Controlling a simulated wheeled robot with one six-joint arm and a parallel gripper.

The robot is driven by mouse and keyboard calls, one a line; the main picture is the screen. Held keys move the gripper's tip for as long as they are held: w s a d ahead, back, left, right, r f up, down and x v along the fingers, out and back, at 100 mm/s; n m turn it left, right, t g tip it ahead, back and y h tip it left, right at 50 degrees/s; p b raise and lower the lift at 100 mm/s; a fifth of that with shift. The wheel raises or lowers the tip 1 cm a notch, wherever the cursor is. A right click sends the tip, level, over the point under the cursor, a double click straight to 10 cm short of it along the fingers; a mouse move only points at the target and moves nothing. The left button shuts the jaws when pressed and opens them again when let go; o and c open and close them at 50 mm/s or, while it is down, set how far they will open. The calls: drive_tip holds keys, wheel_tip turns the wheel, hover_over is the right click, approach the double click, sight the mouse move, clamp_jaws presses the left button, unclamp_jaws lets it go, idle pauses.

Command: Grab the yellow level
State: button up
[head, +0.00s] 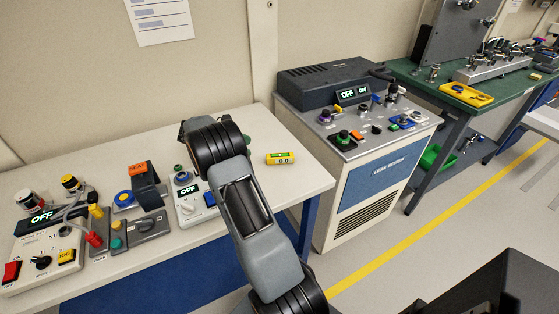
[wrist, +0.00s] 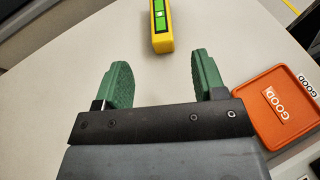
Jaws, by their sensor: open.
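The yellow level (head: 280,158) lies on the white table near its right end in the head view, with a green vial face. In the wrist view the yellow level (wrist: 161,40) is at the top centre, just beyond my fingertips and cut off by the frame edge. My gripper (wrist: 164,76) is open and empty, its two green fingers on either side of the level's line but not around it. In the head view my arm hides most of the gripper.
An orange tray marked GOOD (wrist: 283,115) lies right of my gripper in the wrist view. Control boxes (head: 40,245) with knobs and cables fill the table's left side. A blue-fronted cabinet (head: 375,185) stands beyond the table's right end. The tabletop around the level is clear.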

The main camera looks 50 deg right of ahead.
sight(277, 155)
drive_tip(key=x, duration=1.1)
drive_tip(key=shift+d+f, duration=0.1)
drive_tip(key=shift+f, duration=0.1)
drive_tip(key=c, duration=1.1)
